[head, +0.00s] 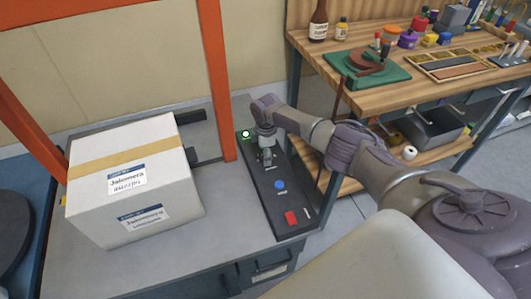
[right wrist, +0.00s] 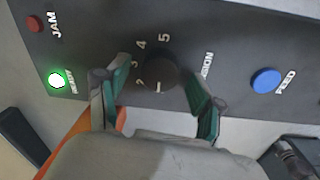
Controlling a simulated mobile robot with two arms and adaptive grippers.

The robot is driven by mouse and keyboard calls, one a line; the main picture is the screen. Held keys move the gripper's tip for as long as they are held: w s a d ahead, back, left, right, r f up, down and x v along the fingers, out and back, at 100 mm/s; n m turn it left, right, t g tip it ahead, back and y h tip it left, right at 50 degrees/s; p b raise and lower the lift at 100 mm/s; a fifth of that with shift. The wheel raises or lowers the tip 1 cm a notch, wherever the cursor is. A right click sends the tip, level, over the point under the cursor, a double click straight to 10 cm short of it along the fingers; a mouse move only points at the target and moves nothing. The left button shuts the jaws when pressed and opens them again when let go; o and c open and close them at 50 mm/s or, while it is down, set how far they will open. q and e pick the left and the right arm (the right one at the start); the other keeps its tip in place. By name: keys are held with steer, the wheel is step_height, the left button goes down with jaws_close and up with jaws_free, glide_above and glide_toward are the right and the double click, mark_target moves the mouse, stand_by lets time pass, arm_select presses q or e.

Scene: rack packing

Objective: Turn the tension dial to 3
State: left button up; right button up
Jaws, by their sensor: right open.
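The tension dial (right wrist: 158,72) is a round black knob on a dark control panel (right wrist: 225,50). The numbers 2 to 5 show around it in the right wrist view. A white mark sits on the knob's lower side in that view, past the 2 and away from the 3. My right gripper (right wrist: 155,80) is open, with one finger on each side of the knob; I cannot tell whether either finger touches it. In the head view the right gripper (head: 267,155) is over the far part of the panel (head: 262,190) and hides the dial. My left gripper is not in view.
A lit green light (right wrist: 56,80), a red JAM light (right wrist: 34,23) and a blue FEED button (right wrist: 266,80) flank the dial. A wooden workbench (head: 420,90) is behind.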

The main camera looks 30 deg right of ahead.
steer(key=c, duration=1.1)
steer(key=shift+c, duration=0.2)
steer(key=shift+m, duration=0.3)
steer(key=m+p, duration=0.1)
steer(key=m, duration=0.2)
steer(key=shift+m, duration=0.3)
steer(key=m, duration=0.4)
steer(key=shift+w+m+g+p, duration=0.1)
steer(key=shift+m+g+p, duration=0.2)
steer(key=shift+p, duration=0.1)
steer(key=m, duration=0.8)
steer(key=shift+w+d+m+g, duration=0.1)
steer(key=shift+d+m+g, duration=0.05)
steer(key=shift+m+g, duration=0.15)
steer(key=shift+m, duration=0.3)
